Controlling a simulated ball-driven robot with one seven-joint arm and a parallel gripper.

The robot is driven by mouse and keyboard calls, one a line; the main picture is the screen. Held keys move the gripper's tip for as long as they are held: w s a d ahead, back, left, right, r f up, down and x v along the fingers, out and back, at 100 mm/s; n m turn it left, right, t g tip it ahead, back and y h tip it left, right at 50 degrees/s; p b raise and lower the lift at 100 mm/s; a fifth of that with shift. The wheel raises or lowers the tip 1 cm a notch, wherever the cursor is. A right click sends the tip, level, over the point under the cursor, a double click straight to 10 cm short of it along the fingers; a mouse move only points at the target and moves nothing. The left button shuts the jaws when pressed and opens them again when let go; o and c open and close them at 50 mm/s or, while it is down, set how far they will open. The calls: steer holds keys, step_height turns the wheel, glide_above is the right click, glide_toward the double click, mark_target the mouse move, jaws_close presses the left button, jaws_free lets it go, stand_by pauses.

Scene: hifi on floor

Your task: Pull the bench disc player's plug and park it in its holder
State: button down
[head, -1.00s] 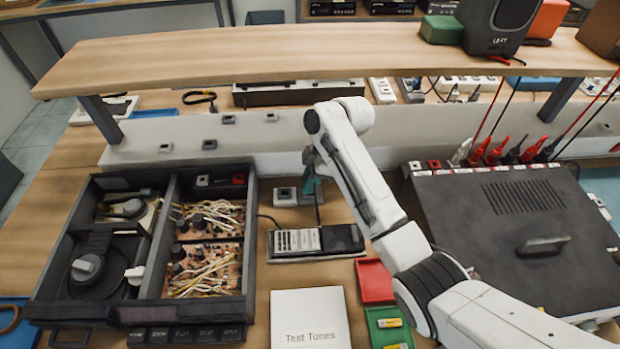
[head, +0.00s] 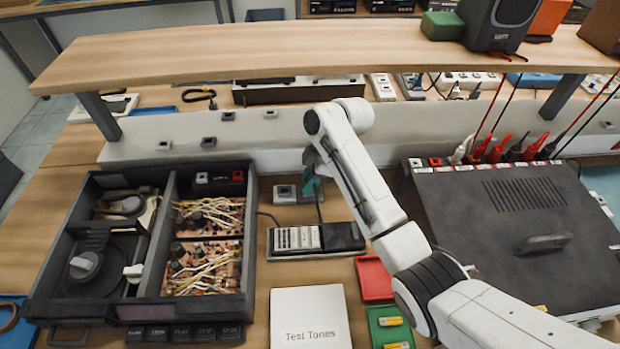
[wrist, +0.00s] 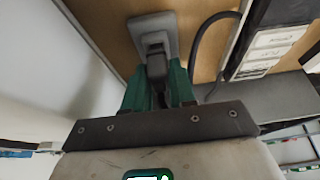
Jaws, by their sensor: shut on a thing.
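The bench disc player (head: 136,311) lies with its top open at the left of the bench in the head view, showing its disc drive and circuit boards.
A wooden shelf (head: 300,52) spans above the rear bench. A black instrument (head: 520,235) with red and black leads stands at the right. A white "Test Tones" case (head: 309,310), a red tray (head: 373,277) and a green tray (head: 384,322) lie in front.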

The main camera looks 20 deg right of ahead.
steer(key=shift+f, duration=0.3)
stand_by(0.6)
steer(key=c, duration=0.8)
jaws_free()
steer(key=shift+c, duration=0.2)
steer(key=a+p+v, duration=0.1)
steer(key=p+v, duration=0.3)
steer(key=v, duration=1.1)
steer(key=shift+w+a+r, duration=0.25)
steer(key=shift+r, duration=0.3)
